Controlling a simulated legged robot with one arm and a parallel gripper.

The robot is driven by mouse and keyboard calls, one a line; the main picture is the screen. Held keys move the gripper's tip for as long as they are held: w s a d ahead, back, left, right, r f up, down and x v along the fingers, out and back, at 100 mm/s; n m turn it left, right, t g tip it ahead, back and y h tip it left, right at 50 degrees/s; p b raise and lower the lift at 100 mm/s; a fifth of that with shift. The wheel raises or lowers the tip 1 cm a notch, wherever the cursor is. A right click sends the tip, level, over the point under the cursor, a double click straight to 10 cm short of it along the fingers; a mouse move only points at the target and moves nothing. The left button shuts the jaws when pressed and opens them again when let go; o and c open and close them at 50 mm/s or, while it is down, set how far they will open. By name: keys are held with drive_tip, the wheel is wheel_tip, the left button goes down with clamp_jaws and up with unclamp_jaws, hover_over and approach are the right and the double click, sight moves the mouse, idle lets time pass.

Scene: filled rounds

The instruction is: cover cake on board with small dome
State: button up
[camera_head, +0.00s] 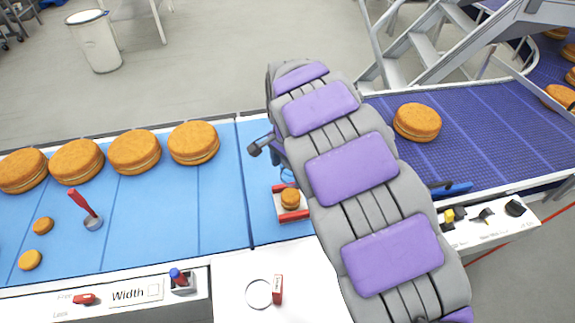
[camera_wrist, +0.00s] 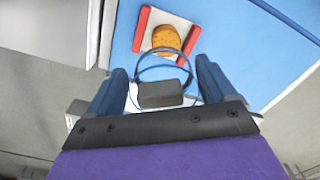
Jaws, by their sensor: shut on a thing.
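The small cake (camera_head: 290,199) sits on a white board with red bars (camera_head: 293,216) on the blue belt. In the wrist view the cake (camera_wrist: 167,38) and the board (camera_wrist: 143,28) lie just ahead of the fingers. My gripper (camera_wrist: 160,78) is shut on a clear small dome, with a dark block (camera_wrist: 160,94) between the blue fingers. The dome's thin blue rim (camera_wrist: 150,57) shows beyond that block, overlapping the near side of the cake in the picture. In the head view my arm hides most of the gripper; part of a blue rim (camera_head: 287,174) shows behind the cake. The height gap cannot be told.
Several large cakes (camera_head: 134,152) stand along the back of the blue belt, with two small ones (camera_head: 43,226) at left. A red-handled tool (camera_head: 86,209) stands near them. A ring (camera_head: 258,293) and a red-edged card (camera_head: 278,289) are on the white surface in front.

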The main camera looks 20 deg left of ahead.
drive_tip(key=shift+a+f, duration=0.15)
drive_tip(key=shift+f, duration=0.2)
drive_tip(key=shift+a+f, duration=0.1)
drive_tip(key=shift+a, duration=0.8)
drive_tip(key=d+r+p, duration=0.1)
drive_tip(key=p, duration=0.2)
drive_tip(key=shift+w+d+p, duration=0.15)
drive_tip(key=shift+p, duration=0.2)
drive_tip(key=shift+d+p, duration=0.15)
drive_tip(key=shift+p, duration=0.75)
drive_tip(key=p, duration=0.2)
drive_tip(key=shift+p, duration=0.3)
